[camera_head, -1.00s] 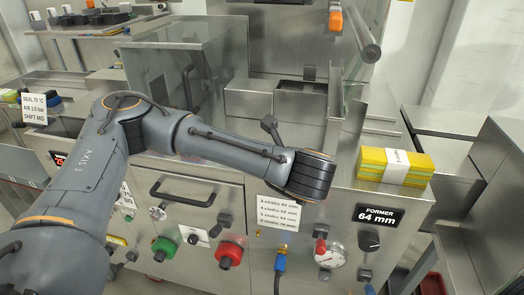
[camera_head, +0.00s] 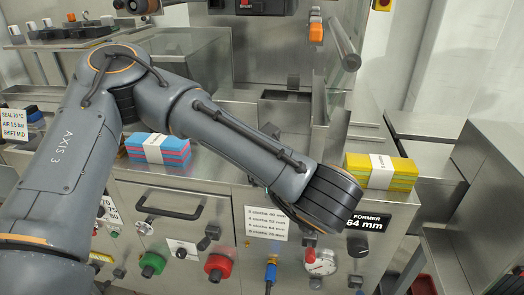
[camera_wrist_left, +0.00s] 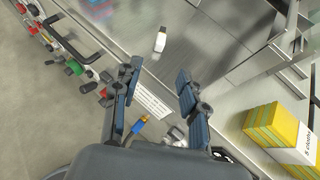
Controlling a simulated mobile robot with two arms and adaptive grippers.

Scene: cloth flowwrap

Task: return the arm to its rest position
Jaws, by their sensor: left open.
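My left arm (camera_head: 240,140) comes in from the left, bends at a raised elbow, and reaches down to the right across the machine front. Its gripper is hidden behind the wrist in the head view. In the left wrist view my left gripper (camera_wrist_left: 158,88) has its two dark fingers spread apart with nothing between them, above the machine's front edge. My right gripper is in neither view.
A banded yellow cloth stack (camera_head: 382,170) sits right of my wrist; it also shows in the left wrist view (camera_wrist_left: 270,128). A banded blue-and-pink stack (camera_head: 158,149) lies below my elbow. Knobs, a gauge (camera_head: 320,262) and a drawer handle line the front.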

